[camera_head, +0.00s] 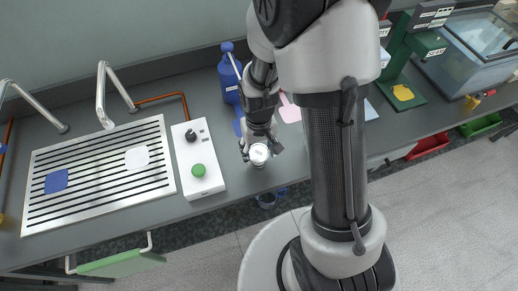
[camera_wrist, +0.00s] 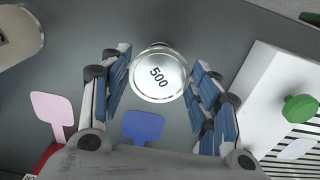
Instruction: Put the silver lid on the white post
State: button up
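A round silver piece (camera_wrist: 158,76) with "500" on its top stands on the grey bench between my fingers in the wrist view. In the head view it shows as a small bright disc (camera_head: 259,153) near the bench's front edge. I cannot tell whether it is the silver lid. My gripper (camera_wrist: 160,84) is open around it, pointing down, with a narrow gap visible on each side. In the head view my gripper (camera_head: 262,153) is over the bench beside the white control box. I cannot make out a white post; my arm hides part of the bench.
The white control box (camera_head: 207,177) with a green knob (camera_head: 198,170) stands left of my gripper. Further left is a slotted drain plate (camera_head: 100,188). A blue bottle (camera_head: 229,78) stands behind. A blue paddle (camera_wrist: 143,126) and a pink paddle (camera_wrist: 52,107) lie near my fingers.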

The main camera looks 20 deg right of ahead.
jog(key=o, duration=0.4)
notch_tip(320, 180, up, 13)
jog(key=p, duration=0.5)
notch_tip(320, 180, up, 12)
jog(key=r+t, duration=0.1)
jog(key=t, duration=0.1)
send_over(259, 154)
jog(key=s, duration=0.6)
jog(key=s+r+t, duration=0.1)
jog(key=s+r, duration=0.1)
jog(key=s, duration=0.1)
jog(key=s+r, duration=0.1)
jog(key=s, duration=0.1)
jog(key=s+r+t, duration=0.1)
jog(key=s+r, duration=0.1)
jog(key=s, duration=0.1)
jog(key=shift+s+r+t, duration=0.3)
jog(key=shift+r, duration=0.05)
